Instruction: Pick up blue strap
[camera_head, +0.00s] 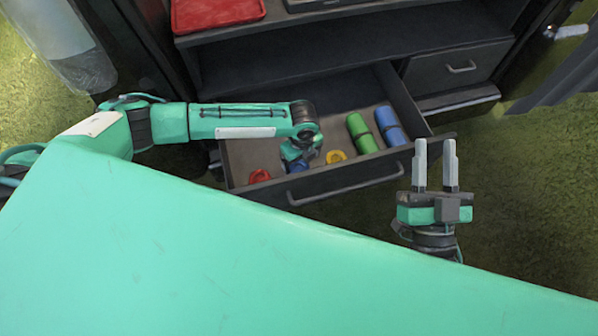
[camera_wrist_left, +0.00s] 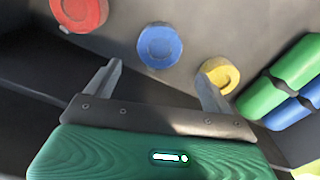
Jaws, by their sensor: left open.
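The blue strap (camera_wrist_left: 159,46) is a round blue roll on the floor of the open drawer (camera_head: 345,180). In the left wrist view it lies just beyond the gap between the fingertips, and nothing grips it. My left gripper (camera_wrist_left: 159,72) is open and empty, pointing down into the drawer above the strap. In the head view my left wrist and gripper mostly cover the strap. My right gripper (camera_head: 435,145) is open and empty, fingers pointing up in the picture, to the right of the drawer.
A red roll (camera_head: 259,176) and a yellow roll (camera_head: 336,156) lie on either side of the strap. Green (camera_head: 361,133) and blue (camera_head: 390,126) cylinders fill the drawer's right side. The drawer's front wall and handle (camera_head: 345,184) stand close by. A red tray (camera_head: 217,12) sits on the cabinet above.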

